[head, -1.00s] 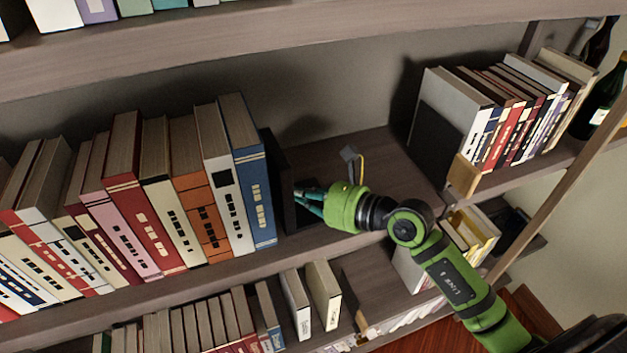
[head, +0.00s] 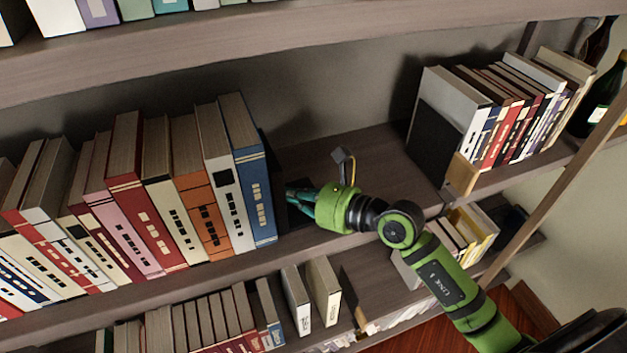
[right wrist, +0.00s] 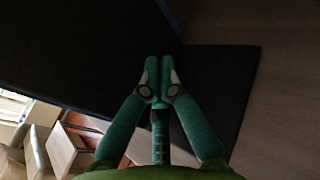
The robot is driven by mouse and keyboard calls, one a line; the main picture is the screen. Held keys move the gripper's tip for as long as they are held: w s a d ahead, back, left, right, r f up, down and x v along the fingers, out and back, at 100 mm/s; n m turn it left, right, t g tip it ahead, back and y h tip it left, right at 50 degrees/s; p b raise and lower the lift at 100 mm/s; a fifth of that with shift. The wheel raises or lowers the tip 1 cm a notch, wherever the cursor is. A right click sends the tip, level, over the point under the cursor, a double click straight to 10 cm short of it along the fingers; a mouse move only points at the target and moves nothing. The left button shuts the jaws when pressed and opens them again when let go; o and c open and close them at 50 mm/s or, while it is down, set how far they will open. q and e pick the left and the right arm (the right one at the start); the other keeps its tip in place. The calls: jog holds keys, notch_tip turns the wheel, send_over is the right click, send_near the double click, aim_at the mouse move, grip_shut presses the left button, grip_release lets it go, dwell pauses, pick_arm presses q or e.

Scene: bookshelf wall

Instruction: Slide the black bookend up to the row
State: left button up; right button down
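The black bookend (head: 277,165) stands upright at the right end of the row of books, beside the blue book (head: 247,165). In the head view I see little or no gap between them. Its flat base (right wrist: 225,85) lies on the shelf and shows in the right wrist view. My right gripper (head: 291,193) is on the bookend's right side, low over its base. In the right wrist view its teal fingers (right wrist: 159,75) are together, with nothing between them, at the dark upright plate; exact contact is hard to tell. My left gripper is not in view.
The shelf (head: 375,165) is clear to the right of my gripper. Beyond it, another dark bookend (head: 433,140) and a wooden block (head: 461,175) stand by a second row of books (head: 520,110). Bottles (head: 604,100) stand at far right. Another shelf runs above.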

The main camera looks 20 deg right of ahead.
aim_at(310, 203)
jog(key=shift+a, duration=0.1)
jog(key=shift+d+f+b, duration=0.15)
jog(key=shift+d+b, duration=0.4)
jog(key=shift+d, duration=0.15)
jog(key=shift+d+b, duration=0.55)
jog(key=shift+d, duration=0.75)
